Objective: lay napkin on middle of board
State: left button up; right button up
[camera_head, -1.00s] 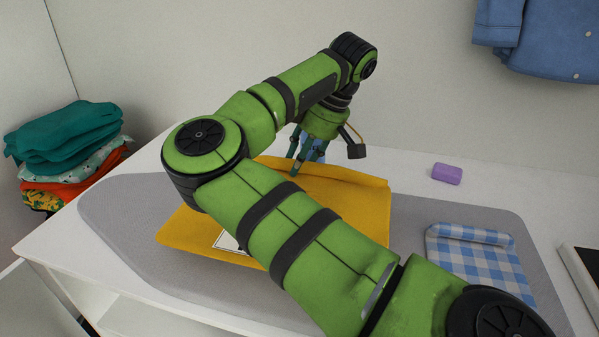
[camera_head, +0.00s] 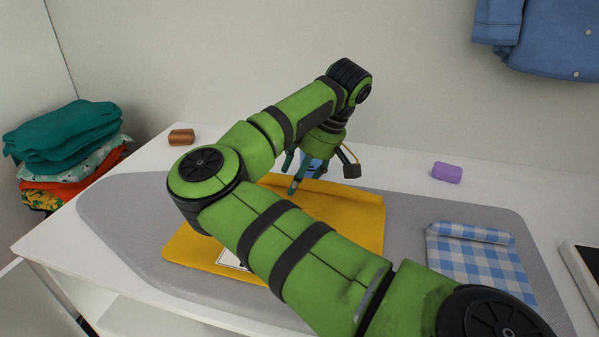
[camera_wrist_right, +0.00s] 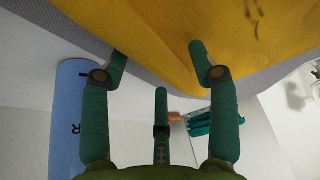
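A yellow cloth (camera_head: 345,212) lies across the middle of the grey board (camera_head: 120,215), partly hidden by my right arm. A white label (camera_head: 231,261) shows on its near part. It fills the top of the right wrist view (camera_wrist_right: 180,35). A blue-and-white checked cloth (camera_head: 475,262) lies folded at the board's right end. My right gripper (camera_head: 296,180) points down at the yellow cloth's far edge. In the wrist view its fingers (camera_wrist_right: 158,75) are spread apart, with nothing clearly held between them; whether they touch the cloth cannot be told. My left gripper is out of view.
A blue cylinder (camera_wrist_right: 70,120) stands behind the gripper. A purple block (camera_head: 447,173) and a brown block (camera_head: 181,137) lie on the white table behind the board. Folded clothes (camera_head: 65,145) are stacked at left. A blue shirt (camera_head: 545,40) hangs at upper right.

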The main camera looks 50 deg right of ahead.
jog(key=p+v, duration=0.1)
jog(key=v, duration=1.1)
jog(key=shift+r+p, duration=0.15)
jog(key=shift+p, duration=0.15)
